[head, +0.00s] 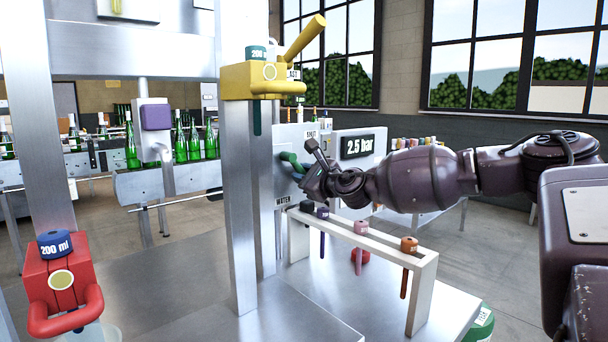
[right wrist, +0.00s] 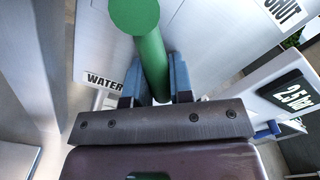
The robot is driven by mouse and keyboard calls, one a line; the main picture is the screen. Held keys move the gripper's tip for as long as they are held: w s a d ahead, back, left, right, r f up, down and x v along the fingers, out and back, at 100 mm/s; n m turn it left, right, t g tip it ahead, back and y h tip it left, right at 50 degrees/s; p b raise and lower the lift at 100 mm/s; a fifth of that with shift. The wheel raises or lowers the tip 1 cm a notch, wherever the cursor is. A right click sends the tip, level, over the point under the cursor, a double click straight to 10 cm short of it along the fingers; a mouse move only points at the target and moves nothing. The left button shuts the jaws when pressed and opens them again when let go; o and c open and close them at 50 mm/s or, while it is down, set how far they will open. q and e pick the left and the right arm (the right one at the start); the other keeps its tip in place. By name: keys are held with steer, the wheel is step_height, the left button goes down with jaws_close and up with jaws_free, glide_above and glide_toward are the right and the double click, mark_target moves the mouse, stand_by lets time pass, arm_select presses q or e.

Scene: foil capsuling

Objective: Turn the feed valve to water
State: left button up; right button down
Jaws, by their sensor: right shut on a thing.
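The feed valve has a green handle (head: 290,158) on the front of a grey panel box in the head view. In the right wrist view the green handle (right wrist: 148,50) runs from a round green end down between my blue finger pads. My right gripper (head: 307,178) is shut on this handle; the fingers also show in the right wrist view (right wrist: 154,82). A WATER label (head: 283,202) sits below the handle; it also shows in the right wrist view (right wrist: 104,82). Another label (head: 311,135) is above the handle, too small to read surely. My left gripper is not in view.
A gauge box (head: 362,146) reading 2.5 bar is right of the handle. A white rack (head: 350,235) with several coloured-top tools stands below my right arm. A yellow fixture (head: 248,82) on a metal post is to the left, a red one (head: 62,285) at lower left.

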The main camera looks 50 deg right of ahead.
mark_target(283, 182)
steer(key=a+m, duration=0.1)
steer(key=m, duration=0.1)
steer(key=a+f+m, duration=0.1)
steer(key=m, duration=0.1)
steer(key=shift+w+a+f+m, duration=0.15)
steer(key=shift+f+m, duration=0.05)
steer(key=shift+m, duration=0.2)
steer(key=shift+w+a+f+m, duration=0.1)
steer(key=shift+a+m, duration=0.4)
steer(key=shift+m, duration=0.35)
steer(key=shift+a+f+m, duration=0.1)
steer(key=shift+a+m, duration=0.35)
steer(key=shift+m, duration=0.4)
steer(key=c, duration=1)
jaws_free()
steer(key=shift+r, duration=0.1)
